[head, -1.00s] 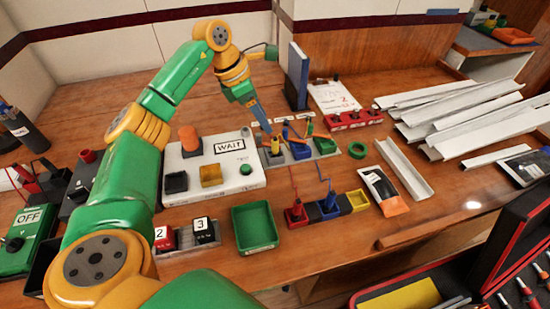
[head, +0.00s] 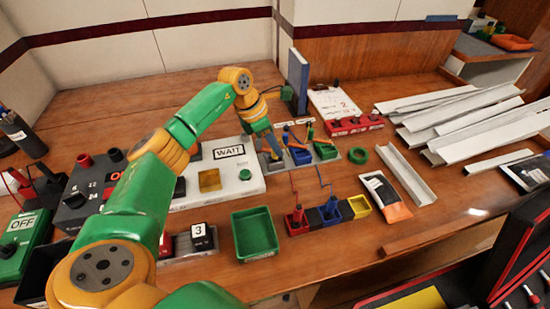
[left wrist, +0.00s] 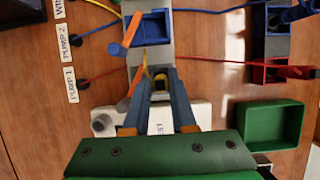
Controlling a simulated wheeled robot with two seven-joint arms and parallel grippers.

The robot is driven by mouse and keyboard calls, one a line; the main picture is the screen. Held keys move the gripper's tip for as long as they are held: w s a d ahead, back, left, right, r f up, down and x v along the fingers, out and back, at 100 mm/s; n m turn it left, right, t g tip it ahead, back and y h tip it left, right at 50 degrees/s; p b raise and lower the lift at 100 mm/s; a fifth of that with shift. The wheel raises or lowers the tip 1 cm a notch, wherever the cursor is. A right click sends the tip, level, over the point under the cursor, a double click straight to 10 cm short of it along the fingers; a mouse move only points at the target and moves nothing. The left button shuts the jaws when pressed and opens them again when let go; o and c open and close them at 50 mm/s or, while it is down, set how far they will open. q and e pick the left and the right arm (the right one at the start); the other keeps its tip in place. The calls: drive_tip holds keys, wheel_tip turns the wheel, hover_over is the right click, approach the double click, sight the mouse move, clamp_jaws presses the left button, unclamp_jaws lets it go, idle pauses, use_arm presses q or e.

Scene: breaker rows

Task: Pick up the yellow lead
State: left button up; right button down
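The yellow lead (left wrist: 160,77) shows in the left wrist view as a small yellow piece between the tips of my left gripper (left wrist: 161,80). In the head view my left gripper (head: 273,152) points down at the left end of the upper row of coloured holders and mostly hides the lead there. The two blue-grey fingers stand apart, one on each side of the lead; a firm grip on it does not show. My right gripper is in neither view.
A lower row has red (head: 296,226), blue and yellow (head: 360,206) holders. A white WAIT box (head: 222,178) and an empty green tray (head: 254,232) are near.

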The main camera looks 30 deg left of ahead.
use_arm(q)
clamp_jaws()
drive_tip(key=shift+r, duration=0.1)
idle(1.2)
